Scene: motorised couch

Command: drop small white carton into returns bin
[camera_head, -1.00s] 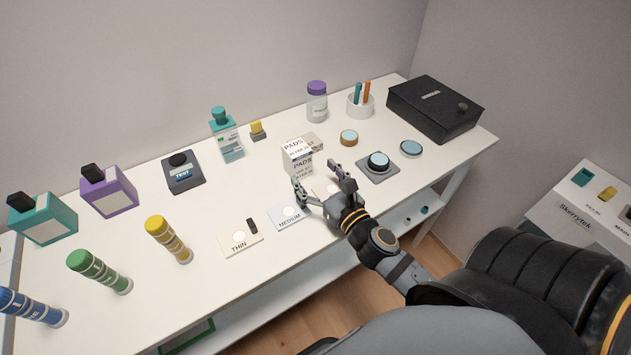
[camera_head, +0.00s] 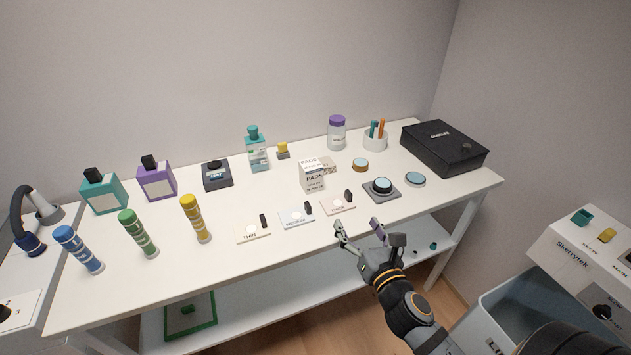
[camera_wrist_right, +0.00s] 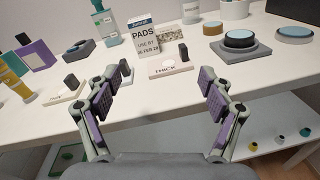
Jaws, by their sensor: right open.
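The small white carton (camera_head: 313,176), printed PADS, stands upright on the white table behind the row of cards. My right gripper (camera_head: 359,232) is open and empty near the table's front edge, in front of the carton and apart from it. In the right wrist view the carton (camera_wrist_right: 148,40) stands ahead, beyond the open fingers (camera_wrist_right: 161,88). My left gripper is not in view. A pale open bin (camera_head: 515,303) stands at lower right; its label is cut off, so I cannot tell whether it is the returns bin.
The THICK card (camera_head: 337,206) lies between the carton and my right gripper. A grey-based round button (camera_head: 381,189) sits right of the carton. A teal-capped bottle (camera_head: 257,152) stands behind left. A black case (camera_head: 443,146) fills the table's right end. A lower shelf runs underneath.

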